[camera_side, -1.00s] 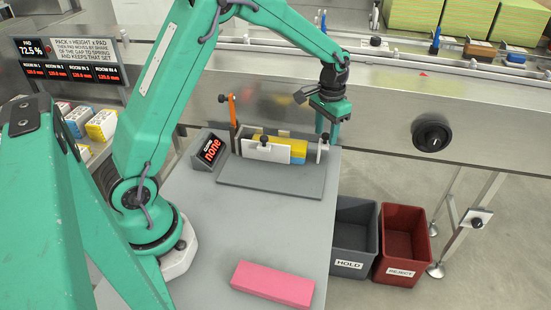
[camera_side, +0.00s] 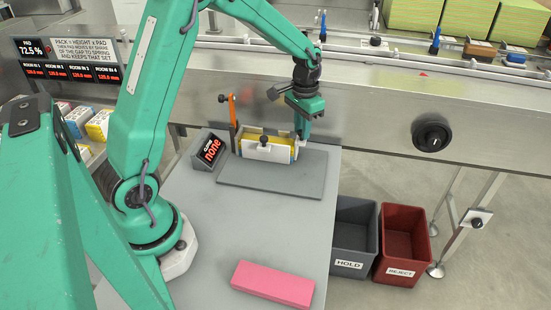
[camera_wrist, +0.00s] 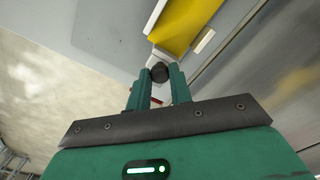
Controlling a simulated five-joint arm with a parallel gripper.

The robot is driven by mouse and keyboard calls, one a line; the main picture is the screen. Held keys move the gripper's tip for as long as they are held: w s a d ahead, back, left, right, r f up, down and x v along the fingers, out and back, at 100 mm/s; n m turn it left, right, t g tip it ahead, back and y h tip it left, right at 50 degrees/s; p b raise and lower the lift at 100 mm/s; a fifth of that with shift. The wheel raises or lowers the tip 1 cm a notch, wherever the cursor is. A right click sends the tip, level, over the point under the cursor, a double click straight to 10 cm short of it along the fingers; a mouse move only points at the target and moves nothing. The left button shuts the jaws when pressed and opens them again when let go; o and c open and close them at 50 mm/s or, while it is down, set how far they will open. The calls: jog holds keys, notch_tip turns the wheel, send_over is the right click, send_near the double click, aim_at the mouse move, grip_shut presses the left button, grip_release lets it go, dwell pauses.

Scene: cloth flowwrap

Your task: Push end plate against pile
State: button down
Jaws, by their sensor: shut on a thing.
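My gripper (camera_side: 303,134) is low at the pile's right end, shut on the end plate's dark knob (camera_wrist: 159,72). The end plate (camera_side: 298,147) is a pale sliver in the side view, mostly hidden by my fingers. It stands close to the pile's right end; I cannot tell whether they touch. The yellow pile (camera_wrist: 187,22) lies just beyond the knob in the wrist view.
An orange lever (camera_side: 232,112) and a small display reading "none" (camera_side: 211,149) stand left of the fixture. A pink block (camera_side: 273,284) lies at the table's front. HOLD (camera_side: 348,265) and REJECT (camera_side: 400,271) bins stand right. A steel conveyor wall (camera_side: 385,110) runs behind.

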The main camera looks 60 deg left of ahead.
jog(key=shift+r, duration=0.1)
jog(key=c, duration=1.3)
grip_release()
jog(key=shift+o, duration=0.2)
jog(key=shift+r, duration=3.9)
jog(key=shift+r, duration=0.1)
jog(key=s+d+r+t, duration=0.2)
jog(key=s+d+r, duration=0.3)
jog(key=s+r, duration=0.3)
jog(key=s+d+t, duration=0.3)
jog(key=s, duration=1.1)
jog(key=shift+d+f+t, duration=0.2)
jog(key=shift+t, duration=0.1)
